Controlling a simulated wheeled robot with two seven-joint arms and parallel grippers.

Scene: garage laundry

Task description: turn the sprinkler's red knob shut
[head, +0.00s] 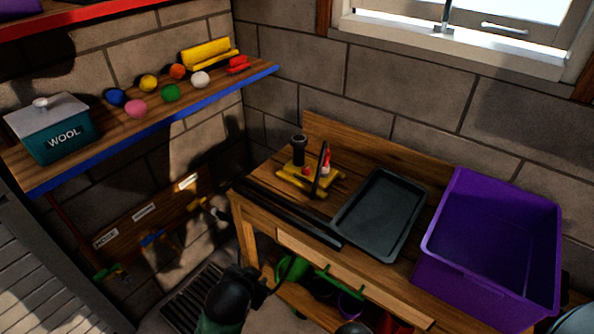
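The sprinkler (297,176) stands on the left part of the wooden workbench in the head view. It has a yellow base, a black upright post at its left and a dark curved bar across its front. Its red knob (326,160) shows just behind the bar, partly covered by it; how far it is turned cannot be told. My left gripper (266,287) is low at the bottom of the view, in front of the bench and below its top, well apart from the sprinkler. It is dark and small, so its fingers are unclear. My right gripper is not seen.
A dark tray (345,222) lies right of the sprinkler, and a purple bin (458,262) stands at the bench's right end. Long black strips (290,213) lie along the front left edge. Green items (292,268) sit on the lower shelf. A wall shelf (228,88) overhangs the left.

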